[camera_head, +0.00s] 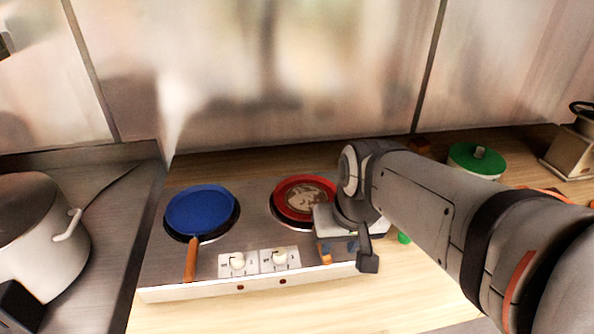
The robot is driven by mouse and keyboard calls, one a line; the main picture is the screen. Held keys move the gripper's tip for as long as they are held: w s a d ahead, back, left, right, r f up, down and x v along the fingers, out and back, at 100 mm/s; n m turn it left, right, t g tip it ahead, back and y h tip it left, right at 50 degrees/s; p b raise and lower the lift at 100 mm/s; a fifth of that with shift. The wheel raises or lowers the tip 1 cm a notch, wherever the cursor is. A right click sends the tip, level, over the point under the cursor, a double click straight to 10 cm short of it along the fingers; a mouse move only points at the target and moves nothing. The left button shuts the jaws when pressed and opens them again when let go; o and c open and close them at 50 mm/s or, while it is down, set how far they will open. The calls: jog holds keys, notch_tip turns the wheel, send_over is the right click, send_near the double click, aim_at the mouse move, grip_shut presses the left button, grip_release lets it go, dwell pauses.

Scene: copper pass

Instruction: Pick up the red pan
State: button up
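The red pan (283,203) sits on the right burner of the cooktop, at the picture's middle, with a pale patterned patch inside it. My arm comes in from the right, and my gripper (346,256) is over the front right of the red pan, pointing down. It hides the pan's right front side and most of its handle. A short orange-brown piece, apparently the handle's end (326,257), shows below the gripper. One dark fingertip shows to its right; I cannot tell whether the fingers are open or touch the handle.
A blue pan (200,211) with a wooden handle sits on the left burner. The cooktop (160,270) has two white knobs (237,261) in front. A white pot (45,240) stands at left, a green-lidded pot (476,160) at back right. The wooden counter front is clear.

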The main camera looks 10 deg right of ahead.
jog(key=w+d+f+m+g+y, duration=0.1)
jog(key=w+d+f+y, duration=0.15)
jog(key=w, duration=0.45)
jog(key=w+d+f+m+y, duration=0.1)
jog(key=w+d+y, duration=0.15)
jog(key=w, duration=0.45)
jog(key=shift+y, duration=0.3)
jog(key=p+x, duration=0.1)
jog(key=x, duration=0.3)
jog(key=a+p+x, duration=0.1)
jog(key=x, duration=0.3)
jog(key=shift+s+r, duration=0.1)
jog(key=shift+r, duration=0.05)
jog(key=shift+c, duration=0.4)
grip_shut()
